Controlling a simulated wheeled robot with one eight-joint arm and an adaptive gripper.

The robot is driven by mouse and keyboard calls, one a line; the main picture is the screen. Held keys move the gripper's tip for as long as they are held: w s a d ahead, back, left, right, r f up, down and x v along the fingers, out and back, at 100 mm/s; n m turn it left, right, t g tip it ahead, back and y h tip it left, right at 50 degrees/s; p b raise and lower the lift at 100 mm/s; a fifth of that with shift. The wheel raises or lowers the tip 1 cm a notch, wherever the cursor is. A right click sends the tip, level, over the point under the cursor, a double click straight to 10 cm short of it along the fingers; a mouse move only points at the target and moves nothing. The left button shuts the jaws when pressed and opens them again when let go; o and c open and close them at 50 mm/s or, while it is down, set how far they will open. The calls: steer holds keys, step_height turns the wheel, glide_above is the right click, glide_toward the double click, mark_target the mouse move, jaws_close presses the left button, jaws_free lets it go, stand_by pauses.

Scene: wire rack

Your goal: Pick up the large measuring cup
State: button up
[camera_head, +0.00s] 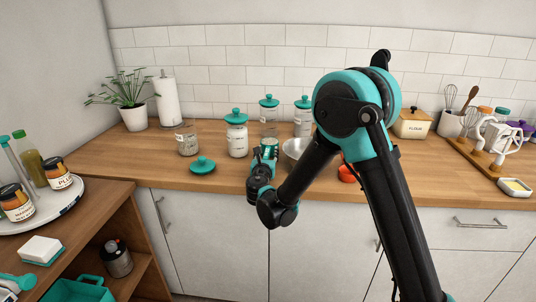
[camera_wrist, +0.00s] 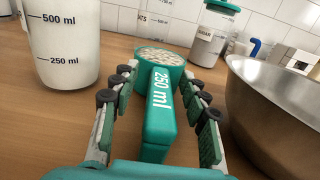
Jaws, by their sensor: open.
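The large measuring cup (camera_wrist: 160,57) is teal, with "250 ml" on its handle (camera_wrist: 160,105), and holds pale grains. It stands on the wooden counter in the wrist view. In the head view only a small teal part of it (camera_head: 270,143) shows beyond my gripper. My gripper (camera_wrist: 158,85) is open, with one finger on each side of the handle. Gaps show between the finger pads and the handle, and the cup's bowl lies just beyond the fingertips. In the head view my gripper (camera_head: 263,158) is low over the counter's front part.
A metal bowl (camera_wrist: 285,105) stands close on the right. A glass jar with volume marks (camera_wrist: 62,45) stands close on the left. A teal-lidded sugar jar (camera_wrist: 214,35) is behind. A loose teal lid (camera_head: 202,165) and an open jar (camera_head: 187,139) lie to the left.

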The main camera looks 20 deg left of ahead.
mark_target(267, 150)
jaws_close()
steer(key=shift+r, duration=0.25)
stand_by(0.4)
step_height(267, 150, up, 19)
stand_by(1.6)
steer(key=shift+r, duration=0.25)
